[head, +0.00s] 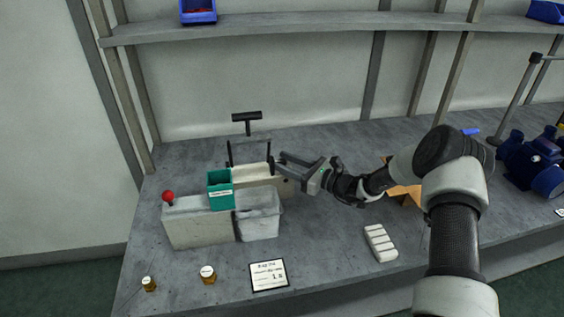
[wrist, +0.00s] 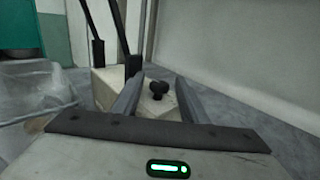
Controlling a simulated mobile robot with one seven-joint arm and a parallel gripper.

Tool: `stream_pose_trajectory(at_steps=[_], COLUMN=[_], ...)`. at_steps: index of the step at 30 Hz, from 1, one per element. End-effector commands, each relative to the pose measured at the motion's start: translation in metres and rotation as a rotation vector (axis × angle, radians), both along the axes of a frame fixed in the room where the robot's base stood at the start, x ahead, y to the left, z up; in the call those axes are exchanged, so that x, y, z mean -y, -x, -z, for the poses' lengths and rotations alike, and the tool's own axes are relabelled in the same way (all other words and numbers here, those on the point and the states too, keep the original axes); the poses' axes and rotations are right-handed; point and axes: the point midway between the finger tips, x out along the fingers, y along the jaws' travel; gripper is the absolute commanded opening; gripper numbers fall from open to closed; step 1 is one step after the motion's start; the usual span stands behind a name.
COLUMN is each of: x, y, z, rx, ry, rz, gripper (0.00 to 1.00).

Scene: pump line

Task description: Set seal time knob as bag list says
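The seal machine (head: 258,174), a cream box with a black lever arm and T-handle (head: 247,117), stands at the back left of the bench. Its small black knob (wrist: 159,88) shows in the wrist view, on the cream top between my fingertips. My gripper (head: 274,165) is open, its fingers (wrist: 156,90) apart on both sides of the knob; I cannot tell whether they touch it. The knob is hidden behind my fingers in the head view.
A teal bin (head: 221,190), a clear container (head: 259,215) and a grey box with a red ball lever (head: 168,197) stand in front of the machine. Two brass pieces (head: 208,274) and a white ribbed block (head: 380,243) lie near the front. Blue pumps (head: 532,160) stand right.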

Motion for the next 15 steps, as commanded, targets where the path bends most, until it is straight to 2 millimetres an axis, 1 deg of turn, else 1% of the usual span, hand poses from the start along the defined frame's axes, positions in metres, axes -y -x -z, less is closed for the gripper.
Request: stream_pose_trajectory(at_steps=[3, 11, 13, 15], x=[-0.0059, -0.0067, -0.0067, -0.0067], y=[-0.0027, -0.0035, -0.0035, -0.0035], z=[0.0000, -0.0004, -0.0003, -0.0004], rx=[-0.001, 0.000, 0.000, 0.000], ry=[0.000, -0.001, -0.001, -0.001], rz=[-0.001, 0.000, 0.000, 0.000], gripper=[0.40, 0.40, 0.31, 0.19])
